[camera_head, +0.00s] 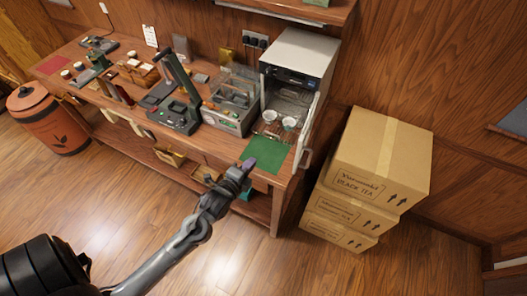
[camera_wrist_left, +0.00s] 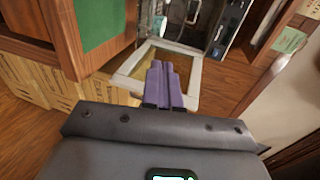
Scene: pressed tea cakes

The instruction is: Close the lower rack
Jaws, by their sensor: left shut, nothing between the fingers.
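The white cabinet (camera_head: 302,52) stands open at the right end of the wooden counter, with its door (camera_head: 306,135) swung out to the right. A low rack (camera_head: 277,133) sticks out at the bottom of its opening, and two pale cups (camera_head: 289,123) are at it. My left gripper (camera_head: 246,165) is in front of the counter edge, by the green mat (camera_head: 268,152), apart from the rack. Its purple fingers (camera_wrist_left: 165,84) are together and empty in the wrist view. A pale window-like frame (camera_wrist_left: 190,70) lies behind them there. My right gripper is not in view.
A grey machine (camera_head: 230,105) stands left of the cabinet, and a black device with a raised lever (camera_head: 177,112) is farther left. Stacked cardboard boxes (camera_head: 375,160) stand right of the counter. The floor in front is clear.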

